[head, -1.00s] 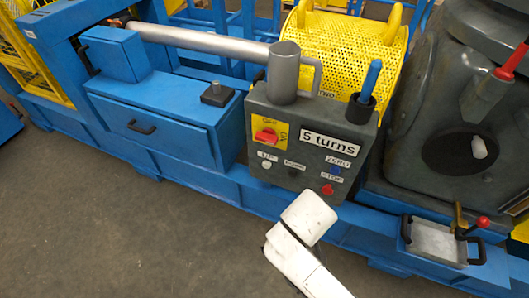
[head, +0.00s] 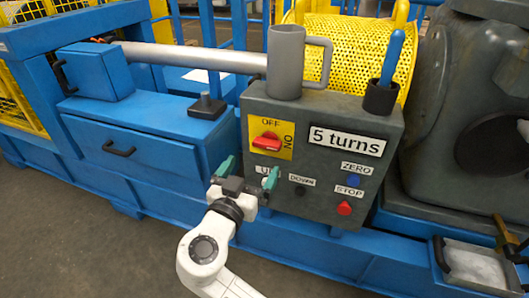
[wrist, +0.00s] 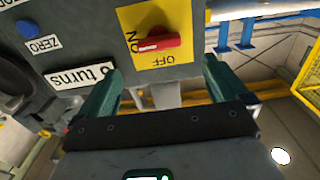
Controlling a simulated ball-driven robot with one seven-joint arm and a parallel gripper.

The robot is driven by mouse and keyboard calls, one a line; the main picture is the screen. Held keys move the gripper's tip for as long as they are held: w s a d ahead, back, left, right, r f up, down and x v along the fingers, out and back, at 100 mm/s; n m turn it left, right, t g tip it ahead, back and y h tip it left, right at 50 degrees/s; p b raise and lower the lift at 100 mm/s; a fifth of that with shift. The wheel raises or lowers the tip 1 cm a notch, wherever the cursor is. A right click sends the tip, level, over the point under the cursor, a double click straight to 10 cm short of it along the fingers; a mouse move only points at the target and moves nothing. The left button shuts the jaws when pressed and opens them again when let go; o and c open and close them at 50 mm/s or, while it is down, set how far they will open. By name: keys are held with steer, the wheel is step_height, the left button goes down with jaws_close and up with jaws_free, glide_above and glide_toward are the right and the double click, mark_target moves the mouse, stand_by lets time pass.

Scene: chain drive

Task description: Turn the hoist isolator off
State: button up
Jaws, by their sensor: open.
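The hoist isolator is a red rotary handle (head: 266,142) on a yellow plate (head: 286,152) at the upper left of the grey control box. The plate reads OFF at the top and ON at the right. The handle lies about level, toward ON. In the wrist view the handle (wrist: 158,43) appears upside down, with ON at its left and OFF below. My gripper (head: 246,174) is open and empty, with green fingers, in front of the box just below and left of the handle. In the wrist view my gripper (wrist: 160,74) has the handle between and beyond its fingertips, apart from them.
The grey control box (head: 310,205) also has a "5 turns" display (head: 346,142), a blue ZERO button (head: 353,181), a red STOP button (head: 344,208) and a DOWN button (head: 300,191). My gripper partly covers the UP label. A grey mug (head: 286,65) and a blue-handled holder (head: 381,95) stand on top.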

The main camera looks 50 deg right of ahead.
mark_target(265, 146)
steer(key=x, duration=0.9)
steer(key=shift+b, duration=0.4)
steer(key=c, duration=1)
